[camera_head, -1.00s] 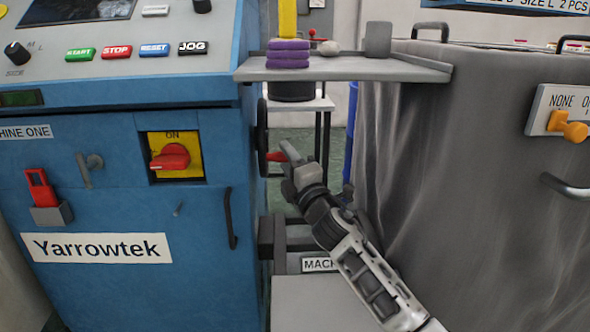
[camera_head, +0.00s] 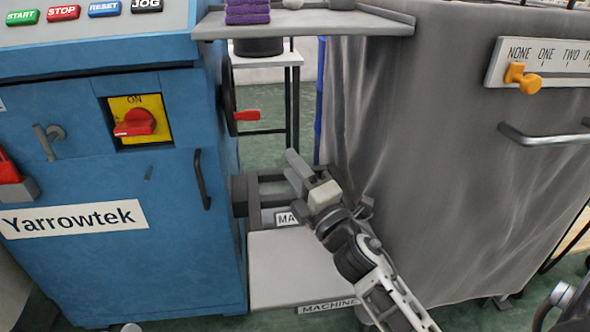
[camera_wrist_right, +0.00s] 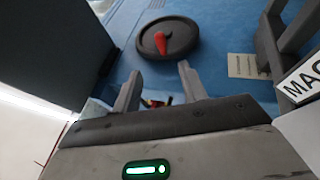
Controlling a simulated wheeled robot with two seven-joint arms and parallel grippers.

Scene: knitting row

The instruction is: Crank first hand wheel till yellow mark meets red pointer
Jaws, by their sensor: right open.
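The black hand wheel (camera_head: 228,92) is on the right side of the blue machine, seen nearly edge-on in the head view. Its red handle (camera_head: 246,115) sticks out to the right. The right wrist view shows the wheel's round face (camera_wrist_right: 183,37) and the red handle (camera_wrist_right: 160,43) beyond my fingertips. My right gripper (camera_head: 291,169) is open and empty, below and right of the handle and apart from it; its spread fingers also show in the wrist view (camera_wrist_right: 157,80). I cannot make out a yellow mark or red pointer. My left gripper is not in view.
A grey shelf (camera_head: 350,22) with purple rolls (camera_head: 247,12) juts out above the wheel. A grey covered machine (camera_head: 430,150) stands close on the right. A pale low platform (camera_head: 290,270) lies below my gripper. A red switch (camera_head: 135,123) is on the blue front.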

